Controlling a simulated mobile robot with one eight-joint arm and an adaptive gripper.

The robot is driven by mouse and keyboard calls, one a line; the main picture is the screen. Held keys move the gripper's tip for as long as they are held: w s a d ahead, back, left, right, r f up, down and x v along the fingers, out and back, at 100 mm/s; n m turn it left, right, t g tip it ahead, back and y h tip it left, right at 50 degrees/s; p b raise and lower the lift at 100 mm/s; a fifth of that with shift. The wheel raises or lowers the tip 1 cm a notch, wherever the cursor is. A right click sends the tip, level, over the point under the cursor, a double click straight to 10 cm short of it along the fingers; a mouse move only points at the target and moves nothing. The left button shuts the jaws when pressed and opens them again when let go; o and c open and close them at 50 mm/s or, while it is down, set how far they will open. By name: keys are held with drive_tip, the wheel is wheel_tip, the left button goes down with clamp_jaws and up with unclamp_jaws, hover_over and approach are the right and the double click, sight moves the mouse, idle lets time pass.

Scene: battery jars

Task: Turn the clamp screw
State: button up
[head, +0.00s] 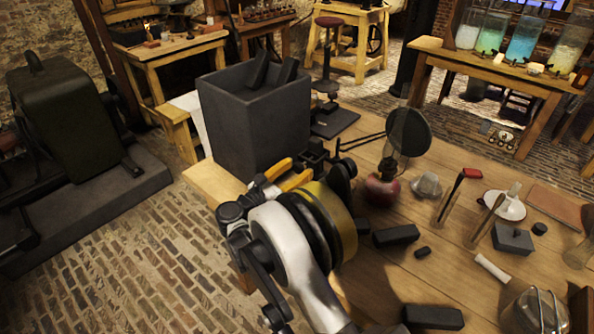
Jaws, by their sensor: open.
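My gripper (289,173) is at the end of my arm, in the middle of the head view, low beside the dark box. Its orange-yellow fingers show, and its jaws are open. A large dark grey open box (252,125) stands on the wooden workbench (395,285), with two dark slabs (272,71) leaning up out of it. Small black fittings (312,153) sit at the box's right corner, just beyond my gripper. I cannot tell the clamp screw apart among them; my gripper and arm hide part of that area.
A red-based lamp with a dark round disc (409,130) stands right of my gripper. Black blocks (396,235), a small grey box (513,239) and glassware lie further right. A large dark machine (75,125) stands on the brick floor at left.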

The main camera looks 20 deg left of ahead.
clamp_jaws()
drive_tip(key=shift+n, duration=0.3)
